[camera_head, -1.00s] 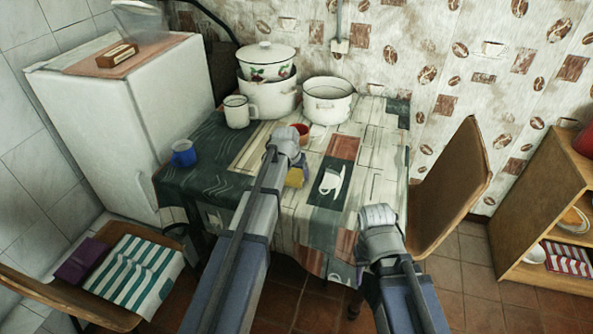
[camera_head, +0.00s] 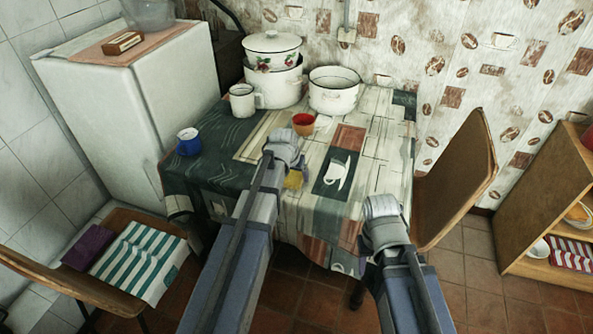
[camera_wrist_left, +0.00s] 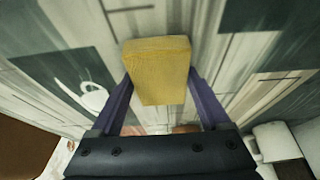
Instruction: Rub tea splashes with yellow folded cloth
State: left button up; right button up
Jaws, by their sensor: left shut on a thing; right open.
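The yellow folded cloth (camera_head: 294,180) is held in my left gripper (camera_head: 288,165) over the front middle of the table. In the left wrist view the cloth (camera_wrist_left: 158,68) sits between the two fingers of the gripper (camera_wrist_left: 160,85), which are shut on its sides. I cannot tell whether the cloth touches the tablecloth (camera_head: 265,150). I cannot make out tea splashes against the tablecloth's pattern. My right gripper (camera_head: 382,207) is open and empty near the table's front right corner, its fingers mostly hidden.
A red cup (camera_head: 303,124) stands just behind my left gripper. A blue cup (camera_head: 188,143), a white mug (camera_head: 242,98), a lidded pot (camera_head: 272,53) and an open pot (camera_head: 334,92) stand on the table. A chair (camera_head: 460,175) is at the right.

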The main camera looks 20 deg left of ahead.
pick_arm(q)
jog(key=shift+s+f, duration=0.15)
jog(key=shift+s, duration=0.55)
notch_tip(320, 180, up, 6)
jog(key=p, duration=0.6)
jog(key=shift+w, duration=0.1)
notch_tip(320, 180, up, 3)
jog(key=p, duration=0.3)
